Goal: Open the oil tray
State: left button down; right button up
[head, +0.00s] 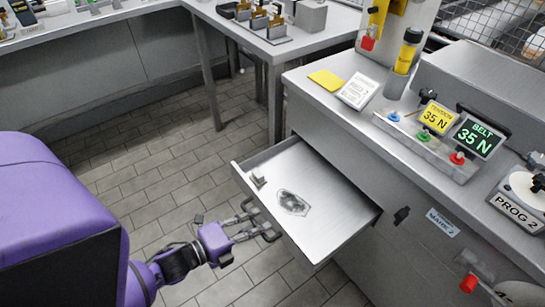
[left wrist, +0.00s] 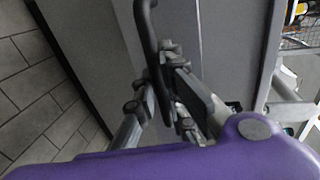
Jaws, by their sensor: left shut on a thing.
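The oil tray (head: 335,205) is a shallow grey metal drawer, pulled well out of the front of the grey cabinet. Its floor bears a dark oily patch (head: 293,203) and a small metal block (head: 258,181) near the left corner. My left gripper (head: 257,222) is at the tray's front and shut on its dark bar handle (head: 272,236). In the left wrist view the handle (left wrist: 148,25) runs up from between the fingers (left wrist: 168,98). The fingers hide part of the handle. My right gripper is not in view.
The cabinet top (head: 325,108) carries a yellow pad (head: 326,80), a printed card (head: 358,91) and a panel with coloured knobs (head: 425,138). A dark knob (head: 402,215) sits on the cabinet front right of the tray. Tiled floor (head: 165,165) lies open left of the tray.

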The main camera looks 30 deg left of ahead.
pick_arm(q)
jog(key=shift+s+a, duration=0.2)
jog(key=shift+s, duration=0.4)
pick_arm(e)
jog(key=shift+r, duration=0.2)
pick_arm(q)
jog(key=c, duration=1.8)
grip_release()
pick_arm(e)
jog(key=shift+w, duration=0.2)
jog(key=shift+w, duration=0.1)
pick_arm(q)
jog(key=v, duration=1.2)
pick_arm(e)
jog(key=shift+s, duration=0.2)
